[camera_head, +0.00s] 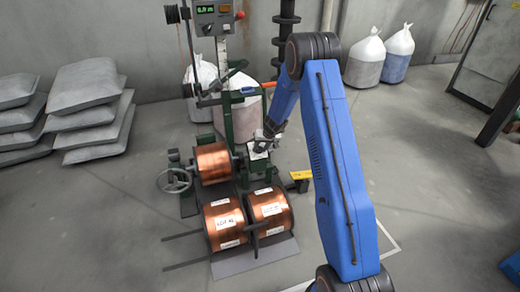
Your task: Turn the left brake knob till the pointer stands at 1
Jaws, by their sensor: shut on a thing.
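My gripper (263,141) is small in the picture, at the end of my blue arm, pointing down at the green machine frame behind the copper spools. It is shut on a small part at a white plate (258,154), seemingly a brake knob. The fingers hide most of this part, and I cannot make out the pointer, the scale figures or whether it is the left knob. One copper spool (212,162) sits on the machine, just left of the gripper.
Two copper spools, left (224,221) and right (270,212), stand in front on a grey forked carrier (240,264). A spoked handwheel (174,181) is at left. A control box (214,17) stands behind. Grey sacks (89,98) are stacked at left.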

